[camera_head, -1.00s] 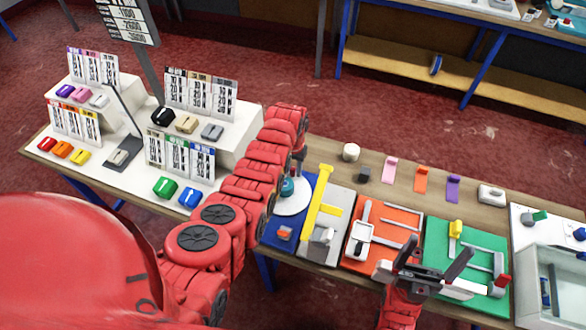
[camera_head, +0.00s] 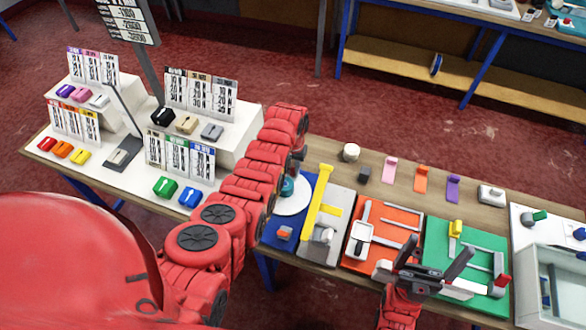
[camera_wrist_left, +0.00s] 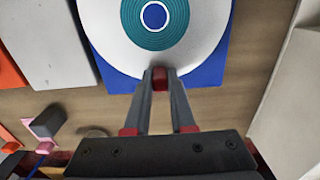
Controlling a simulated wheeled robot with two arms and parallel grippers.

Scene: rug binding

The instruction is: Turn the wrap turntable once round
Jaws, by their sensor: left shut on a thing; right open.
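The wrap turntable (camera_head: 291,204) is a white disc with a teal ringed centre, on a blue base (camera_head: 277,240). Part of it is hidden behind my left arm in the head view. In the left wrist view the turntable (camera_wrist_left: 106,28) fills the top, its teal rings around a white and blue middle. My left gripper (camera_wrist_left: 160,76) is shut on a small red knob (camera_wrist_left: 159,82) at the disc's near edge. My right gripper (camera_head: 440,258) is open and empty, above the front of the orange and green stations.
A grey station with a yellow bar (camera_head: 318,203) stands right of the turntable, then an orange board (camera_head: 385,222) and a green board (camera_head: 486,240). Small blocks and coloured tabs line the table's back. A white display stand (camera_head: 240,125) with price cards is at left.

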